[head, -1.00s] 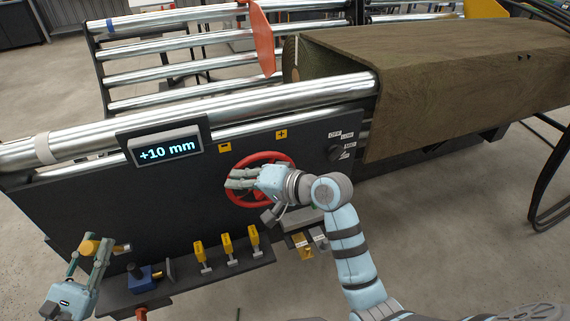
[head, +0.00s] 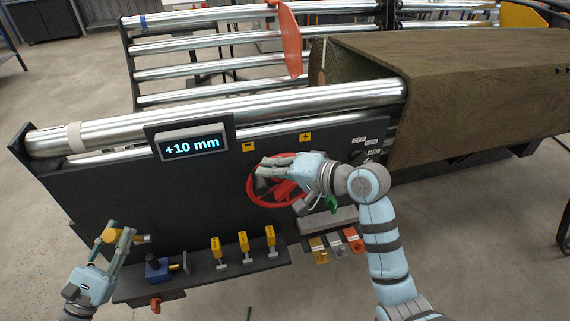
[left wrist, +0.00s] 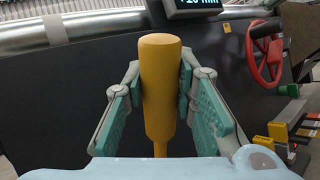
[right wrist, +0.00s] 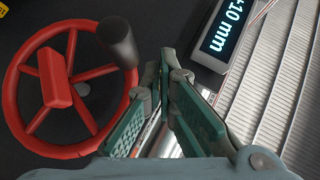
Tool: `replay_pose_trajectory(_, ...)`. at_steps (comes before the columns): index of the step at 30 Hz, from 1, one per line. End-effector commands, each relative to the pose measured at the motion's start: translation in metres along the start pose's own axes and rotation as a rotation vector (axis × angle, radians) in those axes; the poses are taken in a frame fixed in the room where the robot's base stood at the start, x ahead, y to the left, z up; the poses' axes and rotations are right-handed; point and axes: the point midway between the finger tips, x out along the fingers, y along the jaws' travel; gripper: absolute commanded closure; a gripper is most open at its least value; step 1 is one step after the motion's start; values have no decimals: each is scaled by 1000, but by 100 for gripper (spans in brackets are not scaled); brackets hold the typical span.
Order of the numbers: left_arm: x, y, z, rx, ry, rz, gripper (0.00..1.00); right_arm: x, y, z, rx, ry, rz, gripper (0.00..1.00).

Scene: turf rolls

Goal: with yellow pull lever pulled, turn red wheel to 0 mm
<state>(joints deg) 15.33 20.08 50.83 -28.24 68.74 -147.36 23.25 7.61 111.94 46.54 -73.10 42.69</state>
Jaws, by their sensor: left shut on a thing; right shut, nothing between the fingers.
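The yellow pull lever (left wrist: 160,85) stands between the fingers of my left gripper (head: 118,240), which is shut on it at the left of the machine. The red wheel (head: 252,188) is on the dark front panel, partly hidden by my right gripper (head: 263,172). In the right wrist view the red wheel (right wrist: 20,112) shows its spokes, a red block and a dark knob (right wrist: 118,42) at its rim. My right gripper (right wrist: 163,75) is shut and empty beside the knob; I cannot tell whether they touch. The display (head: 193,145) reads +10 mm.
Several yellow levers (head: 243,246) and a blue part (head: 157,269) sit on the lower ledge. Coloured tabs (head: 335,246) are below the wheel. A turf roll (head: 480,90) lies at the right beyond the panel. Metal rollers (head: 230,110) run above the panel.

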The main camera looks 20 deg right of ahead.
Motion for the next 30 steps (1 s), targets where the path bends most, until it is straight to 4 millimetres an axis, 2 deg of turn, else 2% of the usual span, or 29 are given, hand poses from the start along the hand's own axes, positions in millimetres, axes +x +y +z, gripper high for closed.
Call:
replay_pose_trajectory(6, 0, 0, 0, 2, 1, 1, 100, -61, -26, 1, -9, 5, -2, 100)
replay_pose_trajectory(9, 0, 0, 0, 2, 1, 1, 100, -81, -34, 3, -8, 4, -2, 100)
replay_pose_trajectory(10, 0, 0, 0, 2, 1, 1, 100, -85, -36, 4, -5, 4, -3, 98)
replay_pose_trajectory(12, 0, 0, 0, 2, 1, 0, 100, -91, -35, 7, 3, -2, 2, 87)
replay_pose_trajectory(14, 0, 0, 0, 2, 1, 0, 100, -91, -24, 18, 34, -25, 19, 78)
replay_pose_trajectory(16, 0, 0, 0, 2, 1, 0, 100, -86, 4, 43, 107, -71, 60, 66)
replay_pose_trajectory(18, 0, 0, 0, 2, 1, -1, 100, -80, 43, 68, 190, -71, 111, 65)
replay_pose_trajectory(21, 0, 0, 0, 2, 2, -1, 100, -77, 97, 88, 195, 37, 161, 65)
replay_pose_trajectory(23, 0, 0, -1, 2, 2, -1, 100, -81, 122, 87, 107, 147, 189, 65)
replay_pose_trajectory(24, 0, 0, -1, 2, 2, -1, 100, -85, 129, 77, 10, 228, 197, 65)
replay_pose_trajectory(27, 0, 0, 0, 2, 2, -1, 100, -91, 117, 42, -213, 371, 184, 65)
replay_pose_trajectory(30, -1, 0, 0, 2, 2, 0, 100, -84, 113, 32, -277, 397, 178, 65)
